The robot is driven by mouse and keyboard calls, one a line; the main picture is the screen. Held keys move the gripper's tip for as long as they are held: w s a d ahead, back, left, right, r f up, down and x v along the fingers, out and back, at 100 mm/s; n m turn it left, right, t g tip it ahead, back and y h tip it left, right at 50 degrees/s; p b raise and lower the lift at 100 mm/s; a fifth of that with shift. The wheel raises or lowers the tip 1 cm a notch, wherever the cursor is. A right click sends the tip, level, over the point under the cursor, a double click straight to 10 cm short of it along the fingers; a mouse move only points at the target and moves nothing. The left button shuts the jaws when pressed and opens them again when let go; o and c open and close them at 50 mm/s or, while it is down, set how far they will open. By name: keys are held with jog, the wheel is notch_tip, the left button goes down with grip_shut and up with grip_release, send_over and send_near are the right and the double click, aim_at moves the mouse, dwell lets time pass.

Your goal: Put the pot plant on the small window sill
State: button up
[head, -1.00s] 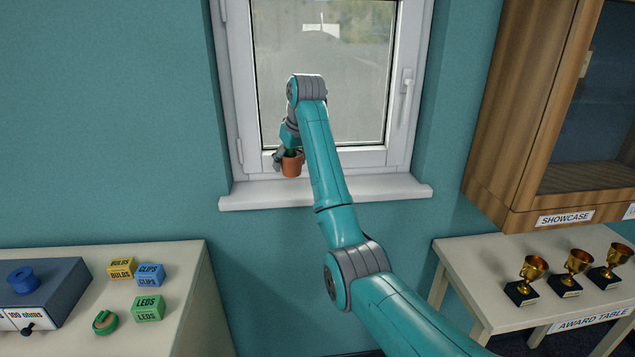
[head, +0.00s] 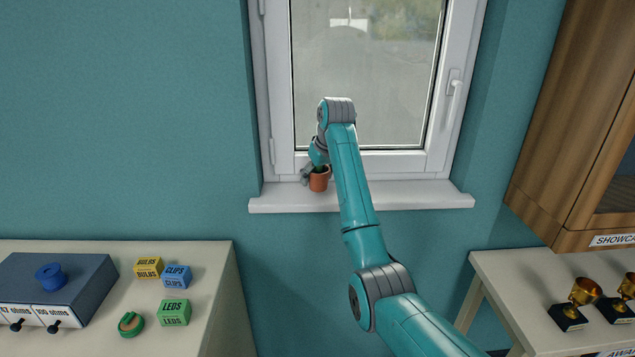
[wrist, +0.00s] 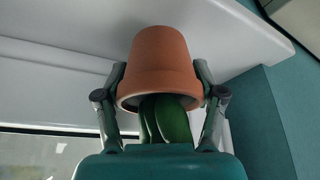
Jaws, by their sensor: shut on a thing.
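The pot plant is a terracotta pot (head: 319,180) with a green plant, upright over the left part of the white window sill (head: 420,194). My gripper (head: 312,171) is shut on the pot from the window side, partly hidden behind my arm in the head view. In the wrist view the pot (wrist: 160,55) sits between both fingers, with green leaves (wrist: 168,118) showing at its rim. The sill (wrist: 60,35) shows behind the pot there. I cannot tell whether the pot's base touches the sill.
The window (head: 365,75) is closed behind the sill. The sill is bare right of my arm. A table (head: 215,275) with small boxes is at left; the award table (head: 510,275) with trophies and a wooden showcase (head: 560,130) are at right.

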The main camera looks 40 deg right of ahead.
jog(key=shift+f, duration=0.95)
jog(key=o, duration=1.3)
jog(key=shift+f, duration=0.1)
